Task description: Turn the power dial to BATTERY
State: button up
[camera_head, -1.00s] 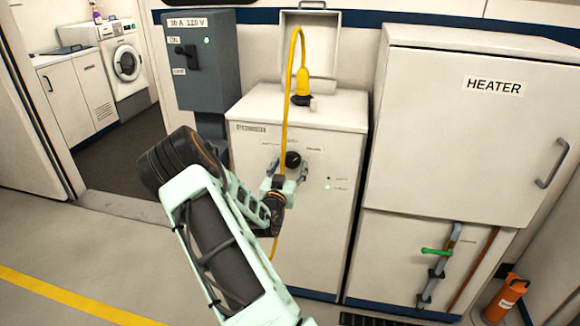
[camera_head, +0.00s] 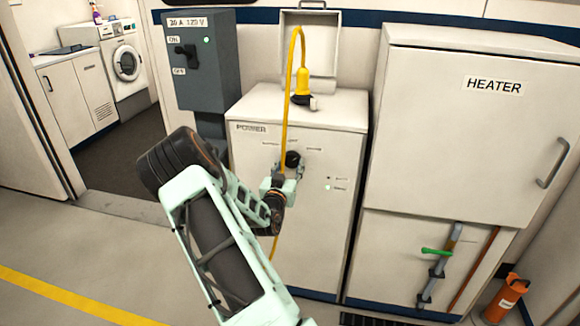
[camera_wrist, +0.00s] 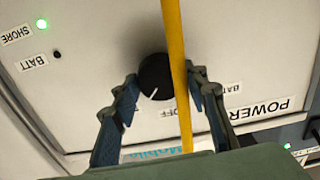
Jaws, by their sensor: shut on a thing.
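The white power cabinet (camera_head: 250,175) stands mid-picture in the head view, with a POWER label at its upper left. Its round black power dial (camera_head: 292,159) is on the front, and also shows in the wrist view (camera_wrist: 152,76). My gripper (camera_head: 290,169) is at the dial, with its fingers on either side of it (camera_wrist: 162,80), shut on it. The dial's white mark points down in the wrist view, near the partly hidden OFF label (camera_wrist: 168,113). A BATT label (camera_wrist: 233,88) lies to the right; the third position label is not visible there.
A yellow cord (camera_head: 286,110) hangs from the cabinet top and crosses before the dial, between my fingers in the wrist view. The SHORE lamp (camera_wrist: 41,24) is green; the BATT lamp (camera_wrist: 57,54) is dark. A grey switch box (camera_head: 215,75) and heater cabinet (camera_head: 430,130) flank it.

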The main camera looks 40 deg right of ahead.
jog(key=n+b, duration=0.2)
jog(key=n, duration=0.1)
jog(key=shift+f, duration=0.1)
jog(key=n+b, duration=0.2)
jog(key=n, duration=0.3)
jog(key=shift+s+n, duration=0.1)
jog(key=shift+n, duration=0.3)
jog(key=n, duration=0.4)
jog(key=shift+n+b, duration=0.3)
jog(key=shift+b, duration=0.05)
jog(key=n, duration=0.4)
jog(key=shift+d+r+b, duration=0.1)
jog(key=shift+r+b, duration=0.15)
jog(key=shift+b, duration=0.05)
jog(key=shift+n, duration=0.3)
jog(key=o, duration=1.2)
